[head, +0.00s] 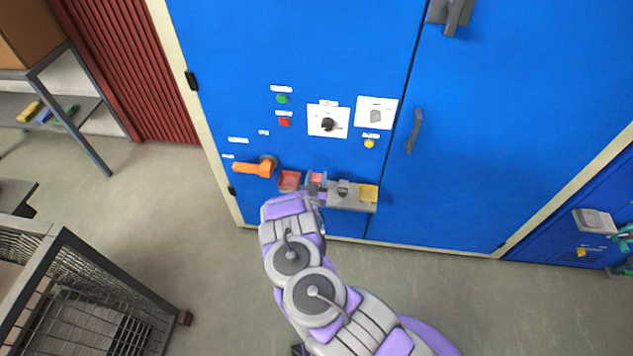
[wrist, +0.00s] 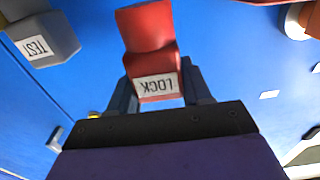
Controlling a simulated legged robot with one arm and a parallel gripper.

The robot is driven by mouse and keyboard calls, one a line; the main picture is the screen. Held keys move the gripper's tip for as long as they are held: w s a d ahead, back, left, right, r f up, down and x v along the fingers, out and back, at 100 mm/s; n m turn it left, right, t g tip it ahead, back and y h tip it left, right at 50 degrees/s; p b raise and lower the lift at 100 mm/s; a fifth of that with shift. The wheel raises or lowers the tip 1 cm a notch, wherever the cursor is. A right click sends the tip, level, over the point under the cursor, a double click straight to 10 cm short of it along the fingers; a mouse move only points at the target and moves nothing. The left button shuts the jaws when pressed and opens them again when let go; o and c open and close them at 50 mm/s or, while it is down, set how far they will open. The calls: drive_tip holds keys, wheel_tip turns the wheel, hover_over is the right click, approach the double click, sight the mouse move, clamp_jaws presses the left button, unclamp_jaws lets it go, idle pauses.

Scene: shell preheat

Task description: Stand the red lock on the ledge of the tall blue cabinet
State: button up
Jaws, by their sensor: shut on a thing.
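The red lock (wrist: 152,58), with a white LOCK label, is between the two dark fingers of my gripper (wrist: 160,90) in the wrist view. My gripper is shut on it. In the head view my gripper (head: 318,189) is at the front of the tall blue cabinet (head: 290,50), and the lock (head: 317,177) shows as a small red patch there. The grey ledge (head: 352,205) sticks out low on the cabinet, just right of my gripper. I cannot tell whether the lock touches the ledge.
A grey block (wrist: 45,40) labelled TEST, also in the head view (head: 343,188), and a yellow block (head: 368,193) stand on the ledge. A red block-like thing (head: 289,181) and an orange handle (head: 255,168) are left of my gripper. A wire cage (head: 90,300) stands lower left.

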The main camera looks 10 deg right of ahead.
drive_tip(key=shift+x, duration=1.05)
drive_tip(key=shift+a+f+b, duration=0.15)
drive_tip(key=shift+f+b, duration=0.8)
drive_tip(key=shift+f, duration=1.05)
drive_tip(key=shift+r, duration=0.1)
drive_tip(key=o, duration=1.1)
drive_tip(key=shift+s, duration=0.15)
drive_tip(key=p+v, duration=0.1)
drive_tip(key=v, duration=1)
drive_tip(key=shift+s+p, duration=0.3)
drive_tip(key=shift+s, duration=0.05)
